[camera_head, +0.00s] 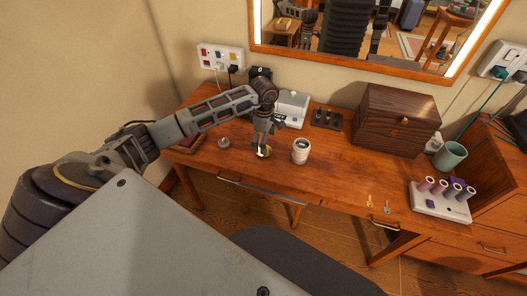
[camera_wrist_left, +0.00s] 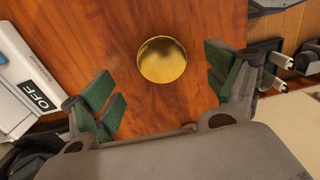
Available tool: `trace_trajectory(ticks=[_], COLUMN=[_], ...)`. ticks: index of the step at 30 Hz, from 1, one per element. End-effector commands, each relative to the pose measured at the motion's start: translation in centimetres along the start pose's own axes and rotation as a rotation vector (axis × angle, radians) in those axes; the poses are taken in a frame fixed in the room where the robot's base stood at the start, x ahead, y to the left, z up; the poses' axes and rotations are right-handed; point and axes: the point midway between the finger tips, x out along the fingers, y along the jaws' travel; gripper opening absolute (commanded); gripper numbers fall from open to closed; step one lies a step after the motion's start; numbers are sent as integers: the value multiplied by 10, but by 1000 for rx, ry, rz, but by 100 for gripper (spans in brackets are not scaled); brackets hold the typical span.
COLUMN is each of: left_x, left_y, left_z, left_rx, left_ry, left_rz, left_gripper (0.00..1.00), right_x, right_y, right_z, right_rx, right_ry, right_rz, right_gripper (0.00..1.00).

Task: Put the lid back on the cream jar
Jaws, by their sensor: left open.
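A round gold lid (camera_head: 263,153) lies on the wooden desk. It shows whole in the left wrist view (camera_wrist_left: 162,60), flat on the wood. My left gripper (camera_head: 262,143) points down over the lid, open and empty. In the wrist view the lid is between the two green-padded fingers of the gripper (camera_wrist_left: 162,82), a little beyond their tips and clear of both. A white jar (camera_head: 300,154) with a dark band stands upright on the desk, just right of the lid and gripper. My right gripper is in neither view.
A small metal tin (camera_head: 223,143) sits left of the gripper. Behind it are a white device (camera_head: 292,108), a dark stand (camera_head: 327,118) and a wooden box (camera_head: 396,119). A thread-spool holder (camera_head: 441,203), a green cup (camera_head: 450,155) and keys (camera_head: 369,201) are at right.

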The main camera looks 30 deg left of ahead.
Motion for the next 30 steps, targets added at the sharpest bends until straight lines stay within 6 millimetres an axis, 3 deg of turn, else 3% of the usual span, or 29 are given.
trace_trajectory(ticks=[6, 13, 21, 29, 30], left_x=[21, 42, 45, 44, 44], left_y=[-3, -2, -2, -2, -2], left_z=[-1, -2, -2, -2, -2], left_rx=[-1, -1, 0, 0, 0], left_ry=[0, 0, 0, 0, 0], left_rz=[-3, -2, -1, -1, -1], left_gripper=[88, 88, 88, 88, 84], right_x=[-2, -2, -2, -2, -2], right_y=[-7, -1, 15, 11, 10], right_z=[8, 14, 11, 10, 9], right_rx=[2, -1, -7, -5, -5], right_ry=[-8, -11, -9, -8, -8], right_rz=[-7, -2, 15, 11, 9], right_gripper=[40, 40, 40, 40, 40])
